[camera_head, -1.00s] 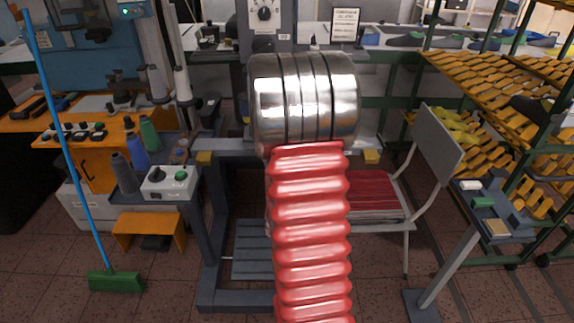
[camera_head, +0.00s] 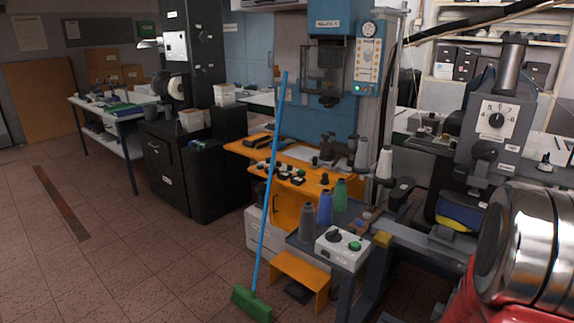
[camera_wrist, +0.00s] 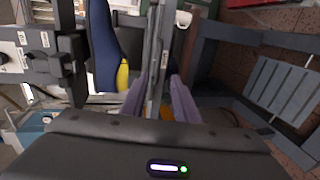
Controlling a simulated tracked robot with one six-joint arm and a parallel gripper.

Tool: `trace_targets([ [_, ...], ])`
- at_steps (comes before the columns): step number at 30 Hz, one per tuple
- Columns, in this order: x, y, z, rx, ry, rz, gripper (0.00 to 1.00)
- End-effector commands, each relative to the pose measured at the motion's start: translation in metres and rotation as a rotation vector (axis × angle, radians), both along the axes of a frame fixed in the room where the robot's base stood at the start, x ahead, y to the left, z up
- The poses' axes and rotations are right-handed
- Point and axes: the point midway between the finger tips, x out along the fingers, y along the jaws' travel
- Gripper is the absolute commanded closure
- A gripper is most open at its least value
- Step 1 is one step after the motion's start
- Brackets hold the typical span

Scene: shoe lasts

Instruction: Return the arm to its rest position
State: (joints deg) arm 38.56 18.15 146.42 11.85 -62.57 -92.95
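My arm shows in the head view as a red ribbed sleeve and a banded shiny metal cylinder at the lower right edge. The rest of the arm is outside that view. My gripper (camera_wrist: 160,90) shows only in the wrist view, as two mauve fingers set apart. A grey upright bar (camera_wrist: 154,45) shows in the gap between them, and nothing clearly sits in their grip.
A grey machine with a dial (camera_head: 497,120) stands close behind my arm. A dark blue and yellow piece (camera_head: 460,218) is on it. A control box (camera_head: 341,249), thread cones and a green broom (camera_head: 252,303) stand nearer the middle.

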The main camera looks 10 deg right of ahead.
Motion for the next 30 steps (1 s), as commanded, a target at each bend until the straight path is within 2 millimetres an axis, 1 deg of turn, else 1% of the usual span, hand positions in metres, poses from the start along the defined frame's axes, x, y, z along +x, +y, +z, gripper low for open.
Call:
trace_targets([
  [2,0.0,0.0,-0.001,0.02,-0.017,-0.006,0.72],
  [5,-0.001,0.003,-0.013,0.103,-0.038,-0.02,0.72],
  [8,-0.004,0.01,-0.037,0.246,-0.05,-0.045,0.72],
  [12,-0.012,0.027,-0.074,0.47,-0.051,-0.1,0.72],
  [15,-0.018,0.04,-0.09,0.613,-0.055,-0.151,0.72],
  [18,-0.022,0.056,-0.099,0.741,-0.056,-0.198,0.72],
  [23,-0.027,0.087,-0.102,0.923,-0.053,-0.274,0.72],
  [26,-0.029,0.108,-0.099,1.021,-0.045,-0.322,0.72],
  [30,-0.034,0.139,-0.088,1.14,-0.028,-0.391,0.72],
])
